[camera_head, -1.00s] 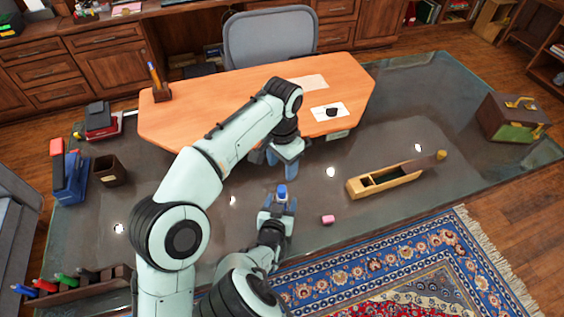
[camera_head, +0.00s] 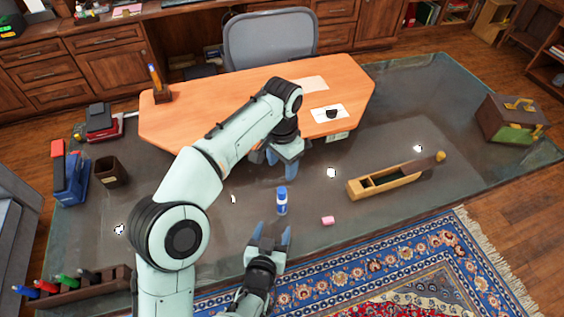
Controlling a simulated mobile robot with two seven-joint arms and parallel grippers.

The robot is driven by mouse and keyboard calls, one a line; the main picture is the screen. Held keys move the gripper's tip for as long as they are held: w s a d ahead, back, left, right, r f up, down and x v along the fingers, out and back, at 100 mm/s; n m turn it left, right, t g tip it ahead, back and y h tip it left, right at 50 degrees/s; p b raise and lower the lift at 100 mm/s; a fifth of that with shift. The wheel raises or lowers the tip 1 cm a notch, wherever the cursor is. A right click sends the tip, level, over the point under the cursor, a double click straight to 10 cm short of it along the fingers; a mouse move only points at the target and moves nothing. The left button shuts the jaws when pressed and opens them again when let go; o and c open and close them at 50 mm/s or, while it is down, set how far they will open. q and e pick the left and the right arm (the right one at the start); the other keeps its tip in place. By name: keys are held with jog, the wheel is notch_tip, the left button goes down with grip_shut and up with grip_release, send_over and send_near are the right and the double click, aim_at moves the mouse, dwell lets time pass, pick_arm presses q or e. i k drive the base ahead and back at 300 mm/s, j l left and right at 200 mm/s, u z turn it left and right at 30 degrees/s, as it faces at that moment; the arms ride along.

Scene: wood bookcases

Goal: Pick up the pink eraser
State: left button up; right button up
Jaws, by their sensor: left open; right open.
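The pink eraser (camera_head: 328,220) is a small pink block lying on the dark glossy tabletop, right of the lower middle of the head view. My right gripper (camera_head: 270,235) is open and empty, low in the view, to the left of the eraser and slightly nearer. My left gripper (camera_head: 280,166) is open and hangs above the dark table near the wooden desk's front edge. It is above and left of the eraser, and its fingers are partly hidden by its own body. Neither gripper touches the eraser.
A blue-and-white cylinder (camera_head: 281,201) stands upright between my grippers, left of the eraser. A wooden plane-like box (camera_head: 385,184) lies to the right. A dark cup (camera_head: 110,172) and a marker rack (camera_head: 85,288) are at left. The surface around the eraser is clear.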

aim_at(326, 221)
jog(key=k+j, duration=0.15)
jog(key=k, duration=0.35)
jog(key=k+j, duration=0.15)
jog(key=k, duration=0.35)
